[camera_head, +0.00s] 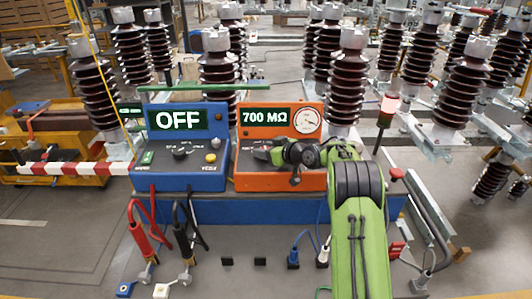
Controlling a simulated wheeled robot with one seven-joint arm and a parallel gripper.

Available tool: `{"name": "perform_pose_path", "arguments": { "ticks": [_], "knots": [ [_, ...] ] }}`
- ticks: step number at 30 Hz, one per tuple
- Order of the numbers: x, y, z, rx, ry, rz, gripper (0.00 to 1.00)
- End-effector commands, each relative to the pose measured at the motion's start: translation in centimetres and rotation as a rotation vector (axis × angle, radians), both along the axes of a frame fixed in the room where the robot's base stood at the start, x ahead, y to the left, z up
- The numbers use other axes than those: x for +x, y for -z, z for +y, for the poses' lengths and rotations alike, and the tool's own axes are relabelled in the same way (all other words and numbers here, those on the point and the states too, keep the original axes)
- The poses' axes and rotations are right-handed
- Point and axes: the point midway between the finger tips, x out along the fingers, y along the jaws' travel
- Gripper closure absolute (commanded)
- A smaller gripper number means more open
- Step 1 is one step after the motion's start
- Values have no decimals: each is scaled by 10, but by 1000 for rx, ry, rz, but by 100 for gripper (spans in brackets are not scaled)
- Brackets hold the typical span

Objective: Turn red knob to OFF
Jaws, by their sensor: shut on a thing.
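An orange tester box (310,181) stands on the bench, its display (266,118) reading "700 MΩ", with a round dial gauge at the upper right.
Red and black clamp leads (147,240) hang in front of the blue box. A blue plug (293,256) is at the front panel below. A red lamp (388,108) glows on a post at right. Brown insulators crowd behind. A red-white barrier (60,169) is at left.

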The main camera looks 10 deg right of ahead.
Motion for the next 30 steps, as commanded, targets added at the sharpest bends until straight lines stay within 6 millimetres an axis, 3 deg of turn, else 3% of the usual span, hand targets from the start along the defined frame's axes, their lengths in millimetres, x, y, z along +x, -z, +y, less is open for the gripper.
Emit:
{"name": "perform_pose_path", "arguments": {
  "ticks": [17,18,21,30],
  "knots": [
    [0,0,0,2,-32,2,82],
    [0,0,0,2,-32,2,49],
    [0,0,0,2,-32,2,33],
    [-1,0,-1,1,-33,2,31]
  ]
}}
